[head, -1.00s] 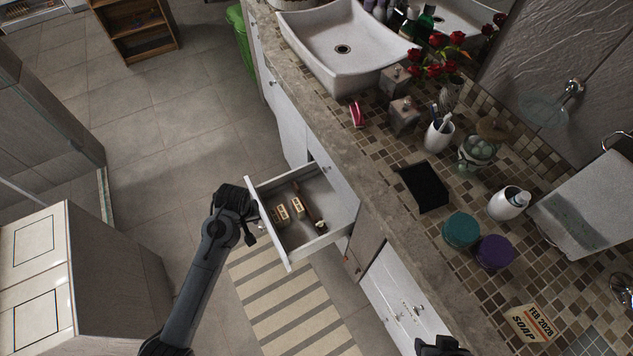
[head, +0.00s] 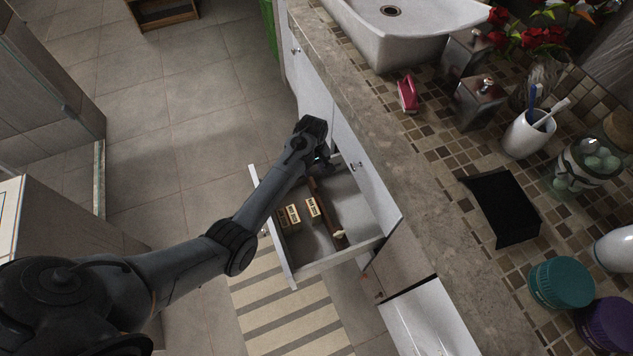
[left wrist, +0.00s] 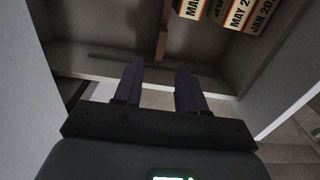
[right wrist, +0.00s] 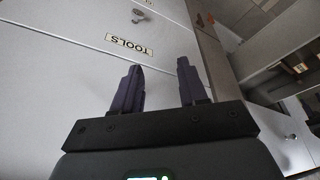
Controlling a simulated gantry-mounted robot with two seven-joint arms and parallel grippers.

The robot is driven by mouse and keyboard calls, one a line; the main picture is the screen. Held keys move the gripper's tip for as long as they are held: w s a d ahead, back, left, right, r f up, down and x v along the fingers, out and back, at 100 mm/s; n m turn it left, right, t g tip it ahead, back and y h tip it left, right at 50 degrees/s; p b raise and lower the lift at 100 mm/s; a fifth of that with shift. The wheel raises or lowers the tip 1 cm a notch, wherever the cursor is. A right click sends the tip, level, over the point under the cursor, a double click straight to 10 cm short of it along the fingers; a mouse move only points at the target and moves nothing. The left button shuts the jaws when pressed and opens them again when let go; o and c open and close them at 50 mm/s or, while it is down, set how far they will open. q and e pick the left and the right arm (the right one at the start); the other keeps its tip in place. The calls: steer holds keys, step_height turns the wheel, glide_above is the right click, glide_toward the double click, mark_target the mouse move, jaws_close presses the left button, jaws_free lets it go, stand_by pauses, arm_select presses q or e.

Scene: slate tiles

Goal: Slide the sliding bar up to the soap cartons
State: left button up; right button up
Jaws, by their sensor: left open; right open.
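The brown sliding bar (head: 324,206) runs lengthwise inside the open white drawer (head: 282,252). The soap cartons, one here (head: 313,207) and one here (head: 290,216), stand to its left in the head view. In the left wrist view the bar (left wrist: 163,32) lies left of the cartons (left wrist: 240,14), with a small gap to the nearest. My left gripper (head: 320,163) is over the drawer's far end in the head view; its open, empty fingers (left wrist: 160,78) point toward the bar's end. My right gripper (right wrist: 160,78) is open and empty, facing the white cabinet fronts; it is outside the head view.
The stone counter edge (head: 400,150) runs beside the drawer. On the counter are a black tray (head: 502,205), a white cup (head: 527,135) and a teal jar (head: 562,283). A "TOOLS" label (right wrist: 129,45) shows on a cabinet front. A striped mat (head: 285,310) lies on the floor.

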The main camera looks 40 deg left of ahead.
mark_target(313, 182)
arm_select(q)
step_height(313, 182, down, 9)
steer(key=b, duration=0.4)
steer(key=shift+s+f, duration=0.1)
steer(key=shift+f, duration=0.05)
jaws_close()
